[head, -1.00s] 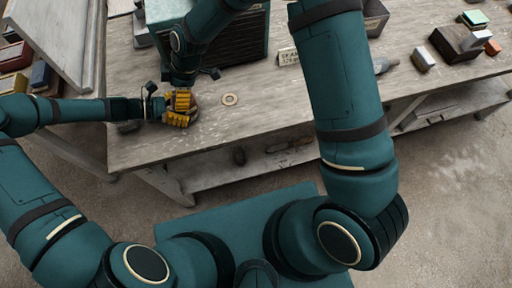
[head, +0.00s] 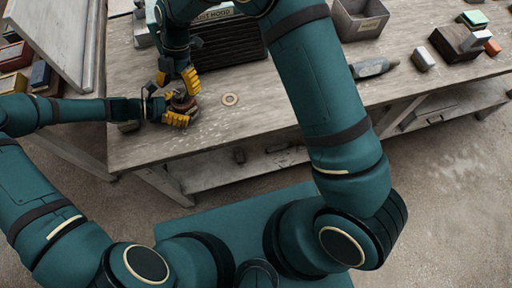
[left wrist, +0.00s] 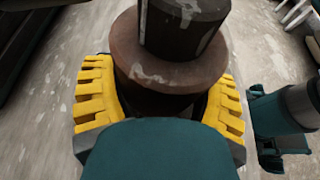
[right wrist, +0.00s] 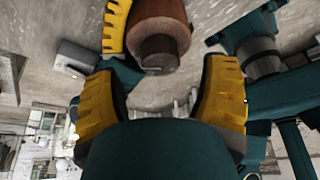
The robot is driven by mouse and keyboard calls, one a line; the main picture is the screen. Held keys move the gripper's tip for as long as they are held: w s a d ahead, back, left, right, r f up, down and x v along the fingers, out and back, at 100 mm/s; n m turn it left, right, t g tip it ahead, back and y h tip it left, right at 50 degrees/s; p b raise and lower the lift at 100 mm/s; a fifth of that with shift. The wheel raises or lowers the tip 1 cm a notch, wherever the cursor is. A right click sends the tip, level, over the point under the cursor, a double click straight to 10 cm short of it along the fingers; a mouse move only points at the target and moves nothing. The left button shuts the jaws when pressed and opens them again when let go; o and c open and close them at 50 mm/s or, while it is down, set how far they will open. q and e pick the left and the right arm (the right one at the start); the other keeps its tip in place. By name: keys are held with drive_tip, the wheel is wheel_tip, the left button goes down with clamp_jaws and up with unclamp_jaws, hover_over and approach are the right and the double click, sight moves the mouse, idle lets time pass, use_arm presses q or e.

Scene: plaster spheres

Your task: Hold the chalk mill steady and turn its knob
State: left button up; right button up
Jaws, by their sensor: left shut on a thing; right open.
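The chalk mill (head: 183,102) stands near the left front of the workbench. In the left wrist view it is a brown, worn body (left wrist: 150,62) with a dark, chipped knob (left wrist: 185,22) on top. My left gripper (head: 175,109) is shut on the body, one yellow finger on each side. My right gripper (head: 178,80) is open just above the mill, fingers pointing down. In the right wrist view the knob (right wrist: 158,60) lies ahead, between the open fingertips and apart from them; one finger of my left gripper shows beside the mill.
A flat ring (head: 230,99) lies right of the mill. A dark slatted box (head: 225,42) stands behind. A grey bin (head: 362,20), a grey bottle-like object (head: 374,68) and several blocks lie farther right. The front middle of the bench is clear.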

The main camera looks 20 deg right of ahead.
drive_tip(key=v, duration=0.9)
drive_tip(key=s+d+f+m+g+y, duration=0.1)
drive_tip(key=s+d+f+m+y, duration=0.1)
drive_tip(key=s+d+f+m, duration=0.5)
drive_tip(key=s+d+f+m+g+y, duration=0.25)
drive_tip(key=s+f+m, duration=0.55)
drive_tip(key=s, duration=0.5)
drive_tip(key=s+d+f+m+t+h, duration=0.1)
drive_tip(key=d+f+m+t+h, duration=0.2)
drive_tip(key=m, duration=0.8)
drive_tip(key=shift+s+d+f+t, duration=0.25)
drive_tip(key=shift+d+f+t, duration=1)
drive_tip(key=shift+f, duration=0.65)
drive_tip(key=shift+a, duration=0.2)
